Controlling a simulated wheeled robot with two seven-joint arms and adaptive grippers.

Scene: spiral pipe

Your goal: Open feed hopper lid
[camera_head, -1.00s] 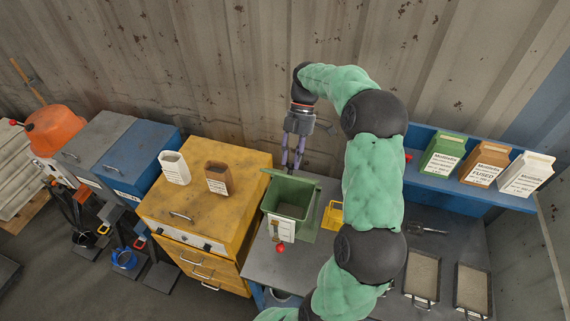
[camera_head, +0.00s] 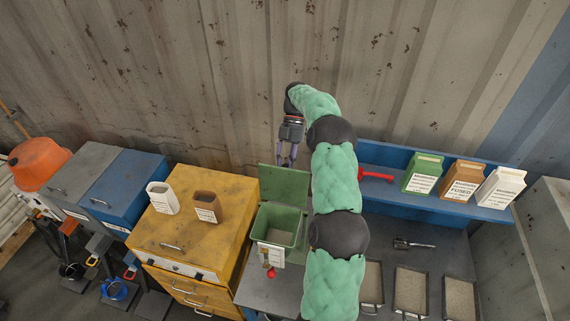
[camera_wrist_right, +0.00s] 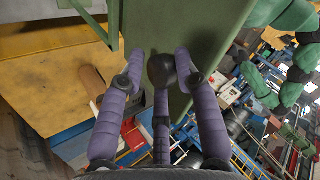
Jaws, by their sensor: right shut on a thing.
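The green feed hopper (camera_head: 279,238) stands on the grey bench beside the yellow cabinet, with its top uncovered. Its green lid (camera_head: 284,186) stands raised about upright at the hopper's back edge, with its inner face toward the head camera. My right gripper (camera_head: 288,160) is at the lid's upper edge, partly behind it. In the right wrist view, the gripper's purple fingers (camera_wrist_right: 160,72) are closed around a dark round knob (camera_wrist_right: 162,68) on the green lid (camera_wrist_right: 185,28). My left gripper is not in view.
The yellow cabinet (camera_head: 165,240) with a white and a brown container stands left of the hopper. A blue shelf (camera_head: 395,205) with a red-handled tool (camera_head: 375,175) and several cartons is at right. Several trays (camera_head: 410,292) sit on the bench.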

